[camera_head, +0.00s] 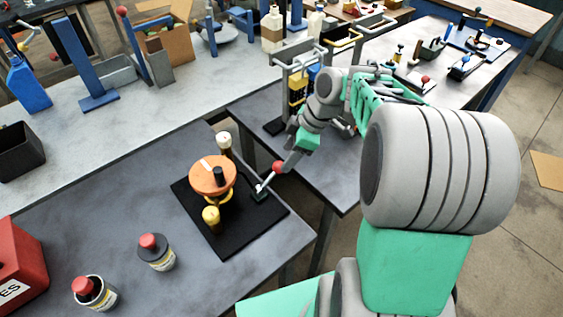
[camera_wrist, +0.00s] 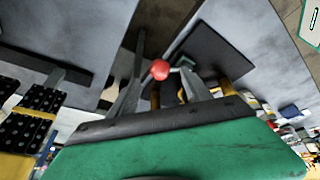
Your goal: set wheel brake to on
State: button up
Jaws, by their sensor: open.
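An orange wheel (camera_head: 213,175) with a dark upright knob stands on a black base plate (camera_head: 240,222). At the plate's right edge is a small lever (camera_head: 264,185) with a red ball knob (camera_head: 278,167), which I take as the wheel brake. The lever leans up and to the right in the head view. My gripper (camera_head: 287,163) is at the red knob. In the wrist view my gripper (camera_wrist: 161,62) is open, with the red knob (camera_wrist: 160,70) showing between its fingers. I cannot tell whether a finger touches it. The wheel is mostly hidden there.
A pale post (camera_head: 224,144) and a yellow-topped part (camera_head: 211,217) flank the wheel. Two red-capped jars (camera_head: 156,252) and a red box (camera_head: 18,268) stand on the near table. A metal frame (camera_head: 297,85) stands on the table behind my gripper.

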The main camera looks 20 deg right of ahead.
aim_at(274, 175)
jog(key=x, duration=0.5)
jog(key=shift+f, duration=0.1)
jog(key=shift+c, duration=0.3)
grip_shut()
dwell(1.0)
